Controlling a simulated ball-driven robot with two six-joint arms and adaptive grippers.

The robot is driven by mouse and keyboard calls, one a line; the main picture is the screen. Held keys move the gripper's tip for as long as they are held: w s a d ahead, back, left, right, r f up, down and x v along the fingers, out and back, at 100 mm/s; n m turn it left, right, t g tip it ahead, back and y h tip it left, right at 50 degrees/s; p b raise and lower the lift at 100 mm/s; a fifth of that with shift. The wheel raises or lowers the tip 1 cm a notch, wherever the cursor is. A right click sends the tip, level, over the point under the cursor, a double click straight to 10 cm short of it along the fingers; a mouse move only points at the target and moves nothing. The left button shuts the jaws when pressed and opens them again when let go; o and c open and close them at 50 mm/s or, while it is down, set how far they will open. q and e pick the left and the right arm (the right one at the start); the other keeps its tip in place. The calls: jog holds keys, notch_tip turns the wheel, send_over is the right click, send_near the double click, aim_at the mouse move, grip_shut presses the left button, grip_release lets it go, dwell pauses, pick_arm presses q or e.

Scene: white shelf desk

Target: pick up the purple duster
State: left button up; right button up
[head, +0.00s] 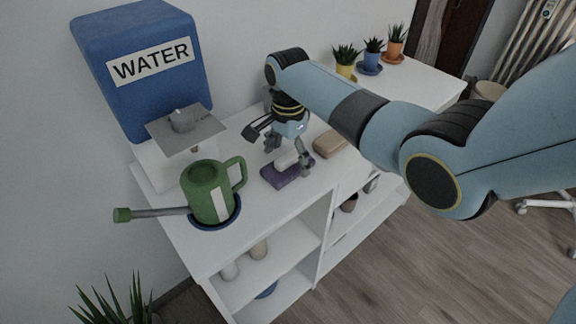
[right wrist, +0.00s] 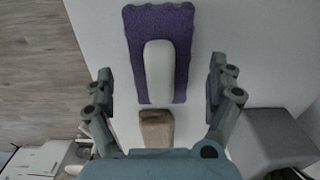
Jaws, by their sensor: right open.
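The purple duster (head: 276,178) lies on the white desk top, a flat purple pad with a pale rounded handle on top. In the right wrist view the duster (right wrist: 130,45) is at the top middle, its pale handle pointing down the picture. My right gripper (head: 287,158) is open above the desk, close over the duster, with its fingers pointing down. In the right wrist view the right gripper (right wrist: 160,70) has one finger on each side of the duster's line, apart from it and with nothing held. My left gripper is not in view.
A tan block (head: 330,144) lies right of the duster. A green watering can (head: 208,192) stands on a blue saucer (head: 224,222) at left, before the blue water tank (head: 138,60). Potted plants (head: 372,55) stand at the far end. A grey box (right wrist: 270,140) is right in the wrist view.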

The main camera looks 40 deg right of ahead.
aim_at(289, 156)
jog(key=shift+f, duration=0.6)
jog(key=c, duration=1.3)
jog(key=shift+r, duration=0.1)
notch_tip(289, 156, up, 4)
jog(key=shift+s+r+p, duration=0.15)
jog(key=shift+r+p, duration=0.05)
jog(key=shift+p, duration=0.2)
jog(key=s+r, duration=0.2)
jog(key=s, duration=0.1)
jog(key=s+d+r+p, duration=0.1)
jog(key=s+r, duration=0.1)
jog(key=s, duration=0.2)
jog(key=s+r, duration=0.2)
jog(key=s, duration=0.2)
jog(key=shift+s+d+r+p, duration=0.1)
jog(key=shift+d+r+p, duration=0.2)
jog(key=shift+p, duration=0.1)
